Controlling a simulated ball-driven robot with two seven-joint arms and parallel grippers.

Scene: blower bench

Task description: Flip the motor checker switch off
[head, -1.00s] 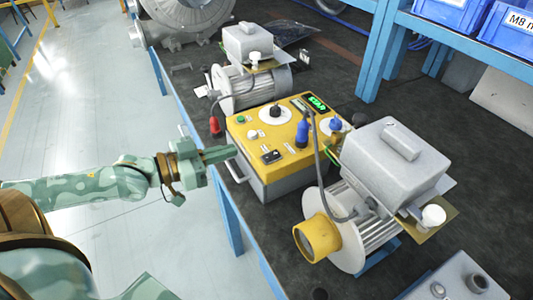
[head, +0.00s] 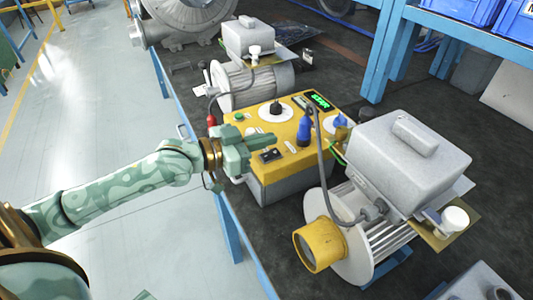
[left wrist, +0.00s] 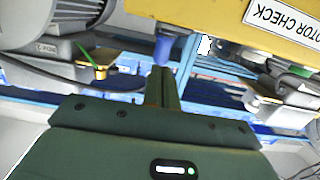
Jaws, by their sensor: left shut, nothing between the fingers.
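The motor checker is a yellow-topped box (head: 262,172) on the bench. A small black switch (head: 271,155) sits on its top near the front left edge. A green display (head: 320,101) on the box is lit. My left gripper (head: 267,140) is shut and empty, over the left part of the box top, close to the switch; I cannot tell whether it touches. In the left wrist view its closed fingers (left wrist: 161,86) point toward a blue plug, and the yellow panel (left wrist: 215,14) shows at the top right, lettering inverted. My right gripper is not in view.
A large grey motor (head: 400,160) with a yellow shaft cover (head: 319,245) stands right of the box. Another motor (head: 255,85) stands behind it. The aisle floor at left is clear.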

